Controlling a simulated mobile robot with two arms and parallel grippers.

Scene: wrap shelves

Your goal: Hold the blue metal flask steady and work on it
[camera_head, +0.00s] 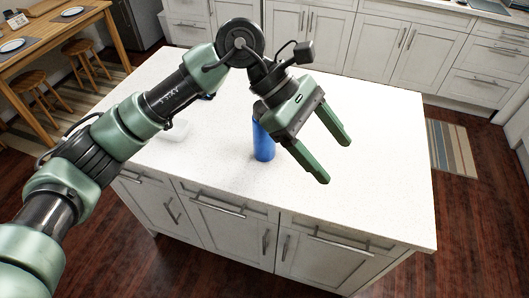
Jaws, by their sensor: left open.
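The blue metal flask (263,142) stands upright on the white island top, near its front edge. Its upper part is hidden behind my left gripper. My left gripper (334,163) is open and empty, with its green fingers spread. In the picture the fingers lie to the right of the flask and point down and to the right. The gripper appears to be above the counter and nearer to me than the flask; I cannot tell whether it touches it. My right gripper is not in view.
The white island top (390,180) is clear on the right. A wooden table (50,35) with stools stands at the far left. White cabinets line the back.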

